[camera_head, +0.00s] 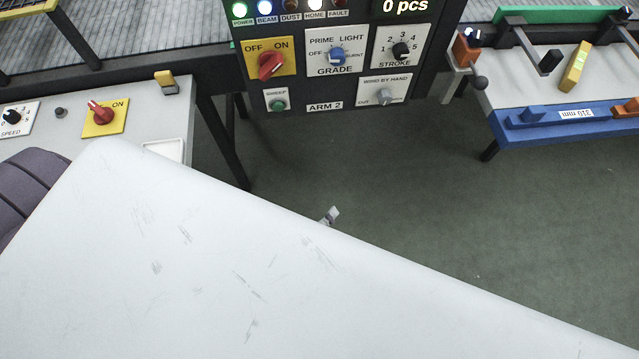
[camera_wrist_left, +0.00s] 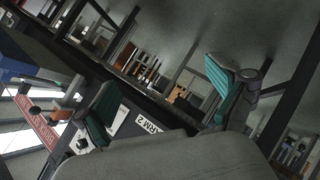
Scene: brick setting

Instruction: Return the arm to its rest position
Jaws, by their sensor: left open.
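My left gripper (camera_wrist_left: 160,95) shows in the left wrist view with two teal-padded fingers spread wide apart and nothing between them. Past the fingers is the panel's "ARM 2" label (camera_wrist_left: 147,124), seen tilted. In the head view only a small grey tip (camera_head: 332,214), seemingly of this gripper, shows past the edge of a large pale scuffed surface, which hides the rest. That surface fills the lower foreground and may be my own arm, very close. My right gripper is in neither view.
A control panel (camera_head: 322,99) with knobs, lamps and a "0 pcs" display stands ahead. A bench with a red switch (camera_head: 101,112) is at left. A bench with a blue front rail (camera_head: 560,120) is at right. Green floor (camera_head: 400,190) between them looks clear.

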